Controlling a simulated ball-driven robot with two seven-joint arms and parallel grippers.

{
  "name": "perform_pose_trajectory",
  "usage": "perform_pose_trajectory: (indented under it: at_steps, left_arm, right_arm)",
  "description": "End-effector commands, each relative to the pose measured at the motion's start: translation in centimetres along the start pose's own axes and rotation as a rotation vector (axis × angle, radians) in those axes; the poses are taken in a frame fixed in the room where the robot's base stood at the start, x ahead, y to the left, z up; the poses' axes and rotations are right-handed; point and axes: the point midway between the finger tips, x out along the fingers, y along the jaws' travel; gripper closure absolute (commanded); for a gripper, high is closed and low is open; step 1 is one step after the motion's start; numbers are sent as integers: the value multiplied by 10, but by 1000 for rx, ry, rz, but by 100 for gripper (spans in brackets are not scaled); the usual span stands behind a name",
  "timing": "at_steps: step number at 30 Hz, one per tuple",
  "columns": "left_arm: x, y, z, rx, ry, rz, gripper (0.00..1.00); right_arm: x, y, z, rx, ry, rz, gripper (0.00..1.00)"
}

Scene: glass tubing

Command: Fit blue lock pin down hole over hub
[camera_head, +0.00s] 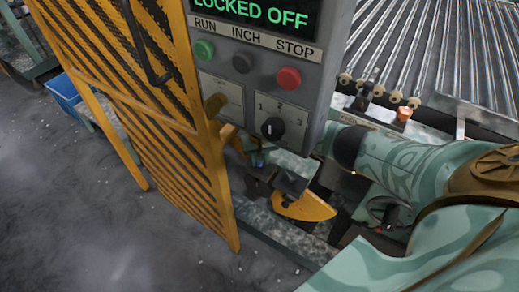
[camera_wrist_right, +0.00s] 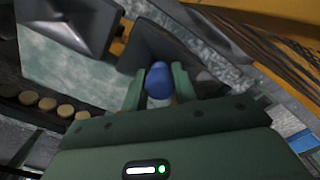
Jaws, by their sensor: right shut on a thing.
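My right gripper (camera_wrist_right: 158,84) is shut on the blue lock pin (camera_wrist_right: 158,80), whose rounded blue end shows between the two green fingers in the right wrist view. A pale part of the pin shows just below the blue. In the head view only a small blue spot of the pin (camera_head: 258,162) shows, low behind the control box, beside dark metal parts. The hub and its hole cannot be made out clearly. A dark angled metal piece (camera_wrist_right: 165,45) lies just beyond the fingers. Whether the pin touches anything cannot be told. My left gripper is not in view.
A grey control box (camera_head: 255,85) reading "LOCKED OFF" hangs above the work spot. A yellow mesh gate (camera_head: 150,120) stands to its left. A yellow curved part (camera_head: 305,207) lies below the box. Rollers (camera_head: 440,45) fill the upper right.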

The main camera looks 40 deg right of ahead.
Motion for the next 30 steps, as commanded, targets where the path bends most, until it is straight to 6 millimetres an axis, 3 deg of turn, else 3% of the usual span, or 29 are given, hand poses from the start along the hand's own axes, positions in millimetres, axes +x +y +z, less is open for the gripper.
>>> perform_pose_trajectory:
  at_steps: [1, 2, 4, 5, 16, 27, 30]
  left_arm:
    - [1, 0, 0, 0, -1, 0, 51]
    - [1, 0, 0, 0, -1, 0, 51]
    - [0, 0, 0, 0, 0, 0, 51]
    - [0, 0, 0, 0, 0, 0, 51]
    - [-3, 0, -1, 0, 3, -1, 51]
    - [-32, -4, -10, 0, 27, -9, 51]
    - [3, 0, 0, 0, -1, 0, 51]
  right_arm:
    - [2, 0, 0, 0, -1, 0, 95]
    - [2, 0, 0, 0, 0, 0, 70]
    - [1, 0, 0, 0, 0, 0, 50]
    - [1, 0, 0, 0, 0, 0, 47]
    - [-7, 0, -1, 1, 3, 0, 47]
    - [-79, 0, -1, 0, 6, -2, 47]
    - [-57, 1, -1, -3, -3, 4, 47]
